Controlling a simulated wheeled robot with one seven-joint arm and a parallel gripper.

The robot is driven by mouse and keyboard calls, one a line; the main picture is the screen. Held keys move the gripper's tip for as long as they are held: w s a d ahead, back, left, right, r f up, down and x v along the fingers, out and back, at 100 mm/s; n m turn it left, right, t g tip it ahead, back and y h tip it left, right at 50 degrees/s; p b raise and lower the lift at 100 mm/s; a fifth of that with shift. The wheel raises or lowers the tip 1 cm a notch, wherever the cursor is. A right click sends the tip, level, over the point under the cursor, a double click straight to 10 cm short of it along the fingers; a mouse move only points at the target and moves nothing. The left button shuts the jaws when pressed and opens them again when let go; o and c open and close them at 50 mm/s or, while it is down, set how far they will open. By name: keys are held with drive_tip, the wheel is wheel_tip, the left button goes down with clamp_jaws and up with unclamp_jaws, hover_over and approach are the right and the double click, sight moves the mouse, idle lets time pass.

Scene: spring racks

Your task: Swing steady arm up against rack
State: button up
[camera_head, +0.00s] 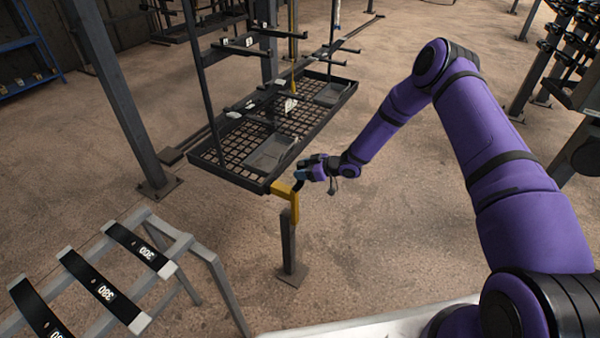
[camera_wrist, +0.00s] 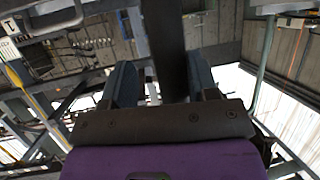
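The black rack (camera_head: 225,180) with a mesh shelf hangs at the centre of the head view. A yellow arm (camera_head: 284,189), likely the steady arm, is at its near corner, on top of a short grey post (camera_head: 288,245). My gripper (camera_head: 302,176) is beside the yellow arm, just right of the rack corner; I cannot tell if it touches. In the wrist view my gripper's two fingers (camera_wrist: 160,82) stand apart. A dark beam (camera_wrist: 165,35) shows between and beyond them; whether it lies within their grasp is unclear.
A grey stand (camera_head: 200,250) with black labelled strips is at the lower left. A dark steel column (camera_head: 110,90) rises left of the rack. More racks (camera_head: 555,50) stand at the right. The brown floor right of the post is clear.

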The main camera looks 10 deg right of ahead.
drive_tip(key=shift+a+f, duration=0.15)
drive_tip(key=shift+f, duration=0.05)
drive_tip(key=v, duration=1)
drive_tip(key=shift+d+r, duration=0.25)
drive_tip(key=shift+d, duration=0.1)
